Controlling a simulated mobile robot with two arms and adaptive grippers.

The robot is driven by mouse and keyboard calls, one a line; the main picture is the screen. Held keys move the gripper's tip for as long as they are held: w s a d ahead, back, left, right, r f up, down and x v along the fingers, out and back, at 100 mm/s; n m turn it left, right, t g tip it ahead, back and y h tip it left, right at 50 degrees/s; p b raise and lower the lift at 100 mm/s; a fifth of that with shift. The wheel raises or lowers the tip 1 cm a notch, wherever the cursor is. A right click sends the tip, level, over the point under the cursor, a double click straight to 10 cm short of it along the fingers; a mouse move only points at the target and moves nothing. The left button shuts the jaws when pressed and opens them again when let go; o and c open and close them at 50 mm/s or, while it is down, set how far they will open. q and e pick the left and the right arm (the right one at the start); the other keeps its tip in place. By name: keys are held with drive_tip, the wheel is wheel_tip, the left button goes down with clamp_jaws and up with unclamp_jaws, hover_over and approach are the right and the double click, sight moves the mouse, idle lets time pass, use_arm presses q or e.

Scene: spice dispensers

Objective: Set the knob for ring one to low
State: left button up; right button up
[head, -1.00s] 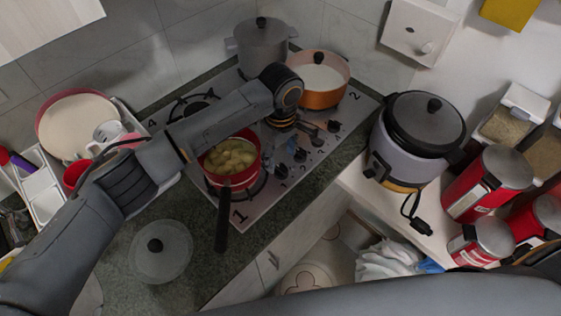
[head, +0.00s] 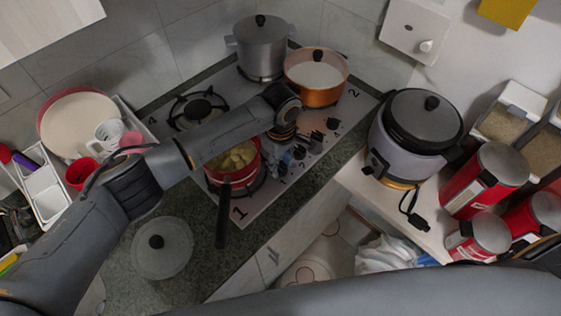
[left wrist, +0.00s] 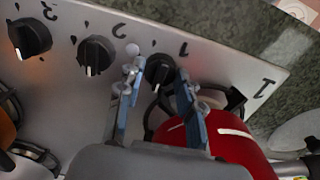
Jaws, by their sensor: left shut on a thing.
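The stove (head: 250,212) has a row of black knobs along its front edge. In the left wrist view the ring one knob (left wrist: 160,68) has a small "1" beside it, and its white mark points toward the bottom of the picture. My left gripper (left wrist: 157,92) is shut on this knob, one blue finger on each side. In the head view my left gripper (head: 288,156) is small and partly hidden by my wrist. A red pot (head: 232,175) with pale food sits on ring one, close behind the gripper. My right gripper is not in view.
Other knobs stand beside it in the left wrist view, the nearest one (left wrist: 97,55) to the left. The red pot's black handle (head: 222,218) sticks out over the front counter. An orange pot (head: 317,85) and a grey pot (head: 261,50) stand at the back.

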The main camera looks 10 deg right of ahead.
use_arm(q)
drive_tip(key=m+p, duration=0.2)
drive_tip(key=m, duration=0.1)
drive_tip(key=shift+r+m, duration=0.1)
drive_tip(key=shift+m, duration=0.2)
drive_tip(key=shift+m+p, duration=0.65)
drive_tip(key=shift+m, duration=1.35)
